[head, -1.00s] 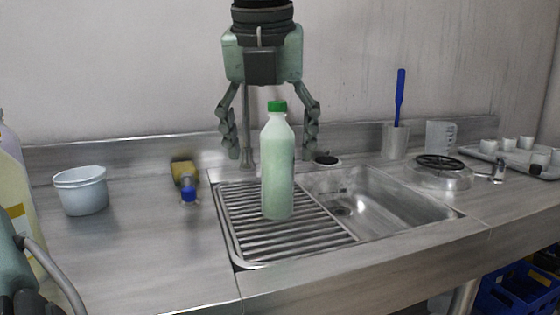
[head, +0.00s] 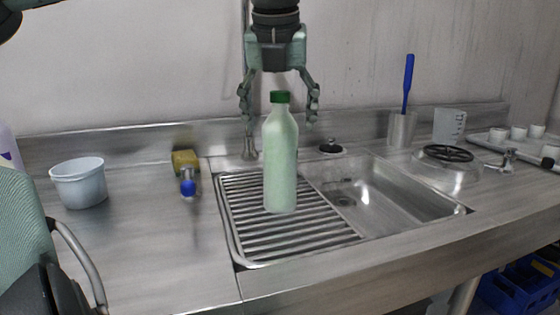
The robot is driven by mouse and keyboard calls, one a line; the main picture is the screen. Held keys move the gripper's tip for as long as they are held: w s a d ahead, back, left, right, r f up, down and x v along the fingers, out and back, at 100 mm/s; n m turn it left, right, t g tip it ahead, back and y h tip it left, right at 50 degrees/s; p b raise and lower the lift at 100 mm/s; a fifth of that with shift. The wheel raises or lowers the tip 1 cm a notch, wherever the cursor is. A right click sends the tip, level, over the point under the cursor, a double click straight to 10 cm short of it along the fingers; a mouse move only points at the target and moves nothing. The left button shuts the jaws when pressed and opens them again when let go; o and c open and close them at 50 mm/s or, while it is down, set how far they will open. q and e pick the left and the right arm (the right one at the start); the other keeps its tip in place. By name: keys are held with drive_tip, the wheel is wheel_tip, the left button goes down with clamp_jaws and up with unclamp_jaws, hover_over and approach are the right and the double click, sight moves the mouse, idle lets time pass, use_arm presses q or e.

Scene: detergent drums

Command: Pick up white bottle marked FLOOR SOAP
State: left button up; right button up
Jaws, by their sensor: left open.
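A pale green bottle with a dark green cap (head: 281,165) stands upright on the ribbed drainboard. No lettering can be read on it. My left gripper (head: 279,120) hangs from above, pointing down, open and empty. Its fingers show on either side of the bottle's upper part, and the bottle is in front of them in the picture; I see no contact. A pale bottle (head: 7,145) shows only partly at the left edge, mostly hidden by my own arm; no FLOOR SOAP marking can be read. My right gripper is not in view.
A white tub (head: 80,187), a yellow sponge (head: 185,160) and a blue-capped item (head: 188,186) are on the left counter. The sink basin (head: 385,190) is empty. A cup with a blue-handled brush (head: 401,130), a jug (head: 448,126) and a cup tray (head: 490,146) stand right.

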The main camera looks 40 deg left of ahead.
use_arm(q)
drive_tip(key=shift+w+a+f+p, duration=0.15)
drive_tip(key=shift+w+a+f, duration=0.15)
drive_tip(key=shift+w+a, duration=0.25)
drive_tip(key=shift+w+a+f+p, duration=0.15)
drive_tip(key=shift+w+a+f, duration=0.2)
drive_tip(key=shift+w, duration=0.2)
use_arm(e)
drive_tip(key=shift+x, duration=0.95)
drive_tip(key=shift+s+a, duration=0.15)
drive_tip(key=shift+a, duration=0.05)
use_arm(q)
drive_tip(key=shift+r, duration=0.15)
clamp_jaws()
